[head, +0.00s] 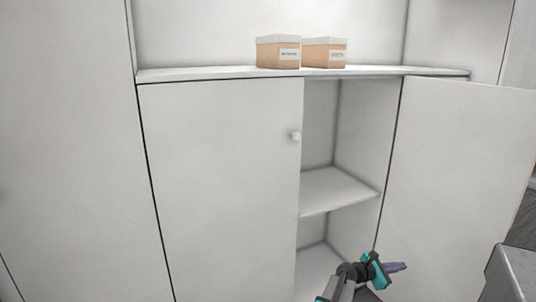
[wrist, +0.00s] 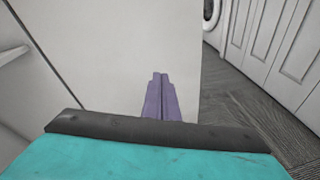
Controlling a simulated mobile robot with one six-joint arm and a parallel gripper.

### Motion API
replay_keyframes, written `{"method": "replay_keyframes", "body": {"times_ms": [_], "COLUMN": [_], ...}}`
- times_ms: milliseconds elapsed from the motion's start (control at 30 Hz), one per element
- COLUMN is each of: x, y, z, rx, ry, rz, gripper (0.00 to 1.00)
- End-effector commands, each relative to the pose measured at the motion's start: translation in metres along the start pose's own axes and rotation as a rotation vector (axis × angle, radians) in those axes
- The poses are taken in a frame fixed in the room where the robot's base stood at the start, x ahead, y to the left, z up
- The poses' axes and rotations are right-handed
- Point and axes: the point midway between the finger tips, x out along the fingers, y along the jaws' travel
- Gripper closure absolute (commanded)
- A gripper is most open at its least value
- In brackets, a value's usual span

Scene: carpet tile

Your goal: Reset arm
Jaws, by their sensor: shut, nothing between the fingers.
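My gripper (head: 397,267) is at the lower right of the head view, in front of the open right cabinet door (head: 460,170). Its purple fingers point to the right and are shut with nothing between them. In the wrist view my gripper (wrist: 158,77) shows as two purple fingers side by side, over a white panel (wrist: 130,50). My teal and dark arm parts show behind the fingers in both views.
The left cabinet door (head: 220,190) with a round knob (head: 295,136) is closed. The open side shows an empty shelf (head: 338,188). Two boxes, one left (head: 278,53) and one right (head: 324,54), stand on top. Grey floor (wrist: 225,105) is clear at right.

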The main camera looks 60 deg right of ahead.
Motion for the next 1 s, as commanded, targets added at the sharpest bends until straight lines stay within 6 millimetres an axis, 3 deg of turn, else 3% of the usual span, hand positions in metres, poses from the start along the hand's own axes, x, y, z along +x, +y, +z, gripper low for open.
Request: {"method": "replay_keyframes", "body": {"times_ms": [200,500,767,1000], "x": [-0.063,-0.153,-0.237,-0.316], "y": [0.030,0.052,0.056,0.046], "z": [-0.062,-0.140,-0.202,-0.252], "rx": [0.097,0.211,0.286,0.337], "ry": [0.113,0.267,0.397,0.509], "rz": [0.018,0.011,-0.018,-0.065], "gripper": [1.00,1.00,1.00,1.00]}}
